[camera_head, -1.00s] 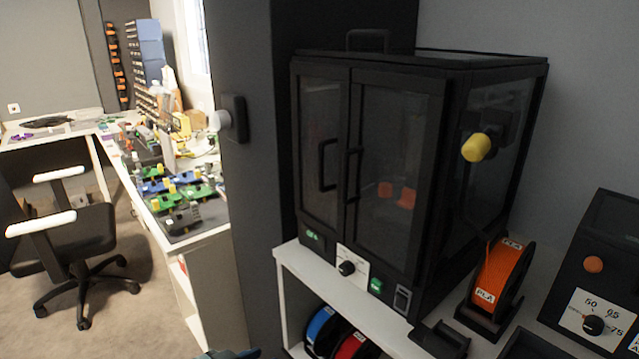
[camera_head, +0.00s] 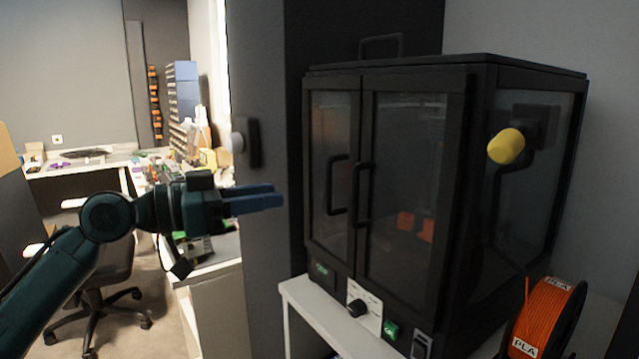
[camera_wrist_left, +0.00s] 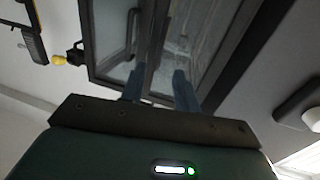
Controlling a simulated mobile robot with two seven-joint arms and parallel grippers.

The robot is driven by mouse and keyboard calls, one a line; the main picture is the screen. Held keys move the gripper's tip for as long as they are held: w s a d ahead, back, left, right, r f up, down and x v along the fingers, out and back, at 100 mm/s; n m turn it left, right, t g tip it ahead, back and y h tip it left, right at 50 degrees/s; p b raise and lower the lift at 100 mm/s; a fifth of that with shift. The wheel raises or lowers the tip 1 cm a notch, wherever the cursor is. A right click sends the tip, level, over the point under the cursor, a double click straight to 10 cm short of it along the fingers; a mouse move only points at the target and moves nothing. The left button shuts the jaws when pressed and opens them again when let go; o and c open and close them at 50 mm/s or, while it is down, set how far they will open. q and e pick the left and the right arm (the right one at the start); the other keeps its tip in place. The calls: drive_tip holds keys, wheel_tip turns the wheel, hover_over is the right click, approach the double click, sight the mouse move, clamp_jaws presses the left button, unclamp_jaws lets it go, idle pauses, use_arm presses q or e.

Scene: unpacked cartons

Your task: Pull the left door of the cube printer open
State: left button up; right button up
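The cube printer (camera_head: 520,75) is a black-framed box with two clear front doors. The narrow left door (camera_head: 329,125) is closed, with a black handle (camera_head: 332,186) near its inner edge. The wider right door (camera_head: 415,150) is also closed, with its own handle (camera_head: 359,194) beside the first. My left gripper (camera_head: 282,195) points right toward the printer, left of the left door and apart from it. In the left wrist view its two blue fingers (camera_wrist_left: 159,76) stand apart with nothing between them; a door handle (camera_wrist_left: 132,32) shows beyond. My right gripper is out of view.
The printer stands on a white shelf (camera_head: 292,290). An orange PLA spool (camera_head: 541,322) sits at its right front, and a yellow cylinder (camera_head: 506,146) sticks out from its right side. A grey wall column (camera_head: 262,260) stands behind my left gripper. A cluttered bench and chair (camera_head: 112,262) are at left.

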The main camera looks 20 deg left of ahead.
use_arm(q)
drive_tip(key=p+x, duration=0.2)
drive_tip(key=x, duration=0.7)
drive_tip(key=shift+w+d, duration=0.15)
drive_tip(key=shift+d, duration=0.05)
drive_tip(key=shift+c, duration=0.2)
clamp_jaws()
